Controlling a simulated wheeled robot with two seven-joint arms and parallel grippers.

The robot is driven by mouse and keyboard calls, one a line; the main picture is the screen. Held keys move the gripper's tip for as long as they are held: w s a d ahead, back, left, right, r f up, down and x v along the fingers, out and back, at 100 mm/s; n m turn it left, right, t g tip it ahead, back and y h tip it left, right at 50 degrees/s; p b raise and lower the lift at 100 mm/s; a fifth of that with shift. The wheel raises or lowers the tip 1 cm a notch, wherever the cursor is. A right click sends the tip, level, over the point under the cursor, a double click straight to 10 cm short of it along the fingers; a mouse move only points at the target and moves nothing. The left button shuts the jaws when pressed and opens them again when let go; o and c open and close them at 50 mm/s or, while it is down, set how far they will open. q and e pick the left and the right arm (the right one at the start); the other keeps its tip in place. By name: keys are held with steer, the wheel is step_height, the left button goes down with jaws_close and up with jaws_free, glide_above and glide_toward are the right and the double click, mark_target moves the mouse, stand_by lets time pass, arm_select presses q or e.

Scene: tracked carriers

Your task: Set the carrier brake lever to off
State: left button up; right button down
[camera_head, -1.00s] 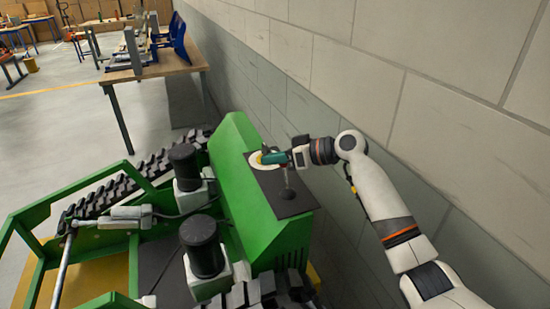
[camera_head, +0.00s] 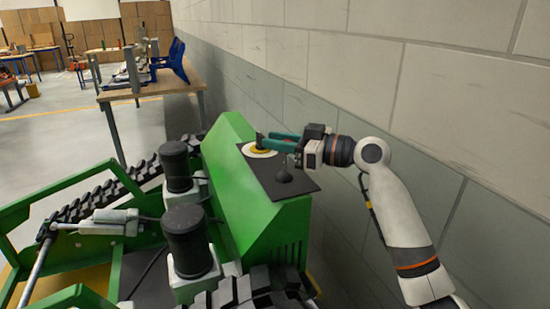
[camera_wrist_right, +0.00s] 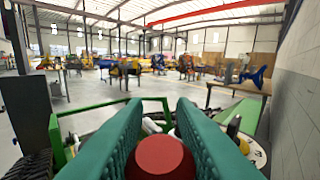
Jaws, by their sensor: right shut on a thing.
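The carrier is a green tracked machine (camera_head: 240,165) with a dark panel (camera_head: 300,190) on its sloped housing. The brake lever (camera_head: 283,174) has a dark round base on this panel and a thin stem rising toward my right gripper (camera_head: 277,141). In the right wrist view its red round knob (camera_wrist_right: 160,157) sits between my two green fingers (camera_wrist_right: 155,130). My right gripper is shut on this knob; the fingers hide part of the stem. My left gripper is not in view.
A white and yellow dial (camera_head: 258,150) with a dark upright knob sits beside the fingertips. A block wall (camera_head: 400,110) runs close along the right. Black cylinders (camera_head: 190,240) stand on the carrier's left side. A workbench (camera_head: 150,90) stands behind.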

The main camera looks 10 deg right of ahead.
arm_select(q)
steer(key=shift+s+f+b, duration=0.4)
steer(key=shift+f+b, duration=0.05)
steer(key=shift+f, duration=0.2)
arm_select(e)
steer(key=shift+s+d+f, duration=0.1)
steer(key=shift+s+f, duration=0.05)
steer(key=shift+s, duration=0.45)
steer(key=shift+s+d+f, duration=0.1)
steer(key=shift+s, duration=0.5)
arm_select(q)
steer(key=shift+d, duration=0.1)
arm_select(e)
steer(key=shift+s, duration=0.1)
steer(key=c, duration=1.6)
jaws_free()
steer(key=o, duration=0.4)
steer(key=shift+s+r, duration=0.15)
steer(key=shift+s, duration=0.05)
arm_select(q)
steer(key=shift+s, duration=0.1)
arm_select(e)
steer(key=shift+w, duration=0.1)
